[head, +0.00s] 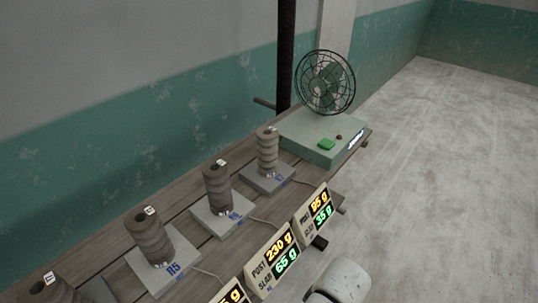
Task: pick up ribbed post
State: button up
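Several brown-grey ribbed posts stand upright in a row on a wooden bench. The far ribbed post (267,151) stands on a grey slab (286,171). A second ribbed post (217,189) stands on a slab (210,222). A third ribbed post (149,239) stands on a slab (156,281) marked A5 or similar. A fourth ribbed post (53,291) is cut off at the lower left. Each post has a small white tag on top. My gripper is not clearly visible; only a pale rounded part of my arm shows at the bottom, right of the displays.
Lit displays stand along the bench front: one (314,215) reads post 95 g, slab 35 g; another (272,261) reads post 230 g, slab 65 g. A third is cut off. A green box (309,137) with a caged fan (325,82) fills the far end. Floor right is clear.

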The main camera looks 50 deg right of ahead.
aim_at(267, 140)
jog(key=l+u, duration=0.35)
jog(key=l, duration=0.15)
jog(key=l+u, duration=0.7)
jog(key=l, duration=0.25)
jog(key=k, duration=0.05)
